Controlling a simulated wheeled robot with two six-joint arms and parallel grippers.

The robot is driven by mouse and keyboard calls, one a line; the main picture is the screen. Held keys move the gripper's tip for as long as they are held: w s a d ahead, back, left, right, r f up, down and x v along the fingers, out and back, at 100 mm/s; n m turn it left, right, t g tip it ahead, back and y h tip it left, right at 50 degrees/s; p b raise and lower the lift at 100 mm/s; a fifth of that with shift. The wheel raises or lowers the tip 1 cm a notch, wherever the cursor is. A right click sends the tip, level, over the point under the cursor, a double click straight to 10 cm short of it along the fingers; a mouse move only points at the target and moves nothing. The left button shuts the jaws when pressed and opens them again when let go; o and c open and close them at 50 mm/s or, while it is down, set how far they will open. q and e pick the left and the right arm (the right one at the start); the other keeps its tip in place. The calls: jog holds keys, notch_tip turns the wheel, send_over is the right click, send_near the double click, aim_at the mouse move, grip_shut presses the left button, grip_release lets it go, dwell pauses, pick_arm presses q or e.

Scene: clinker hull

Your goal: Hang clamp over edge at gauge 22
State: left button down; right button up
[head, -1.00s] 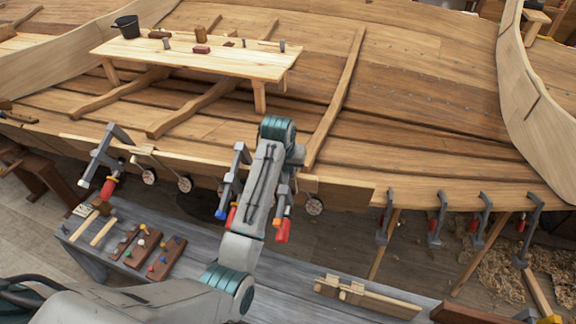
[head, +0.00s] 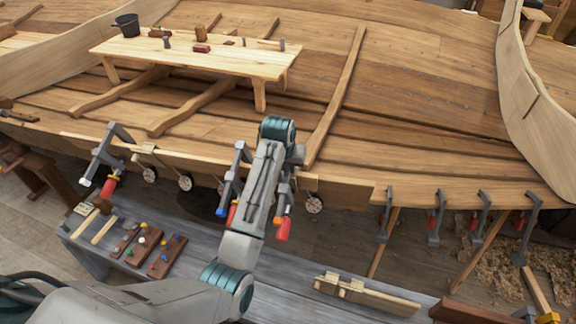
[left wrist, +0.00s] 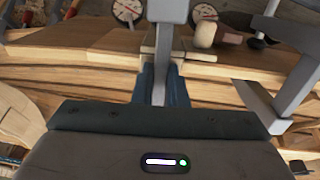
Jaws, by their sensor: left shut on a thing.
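In the left wrist view my left gripper (left wrist: 161,86) is shut on a grey metal clamp (left wrist: 167,35), over the wooden hull edge. In the head view my forearm hides the fingers. Two grey clamps show beside it: one with a blue tip (head: 238,165) to its left, one with a red handle (head: 284,229) to its right; I cannot tell which is held. Round gauges (head: 149,175) (head: 185,183) (head: 314,204) hang along the hull's edge plank (head: 345,193); their readings are too small to read. Whether the held clamp touches the plank is unclear. My right gripper is out of view.
Another clamp (head: 105,155) sits on the edge at left, and several (head: 387,215) hang at right. A grey bench (head: 200,243) below carries wooden blocks and tools. A plank table (head: 200,60) stands inside the hull. A large clamp (left wrist: 290,85) is close at right in the wrist view.

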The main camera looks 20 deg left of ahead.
pick_arm(q)
jog(key=shift+s, duration=0.2)
jog(key=c, duration=1.4)
grip_release()
jog(key=shift+d, duration=0.1)
jog(key=shift+o, duration=0.2)
jog(key=shift+s+f, duration=0.15)
jog(key=b+v, duration=0.3)
jog(key=v, duration=0.5)
jog(key=p+v, duration=0.2)
jog(key=v, duration=0.1)
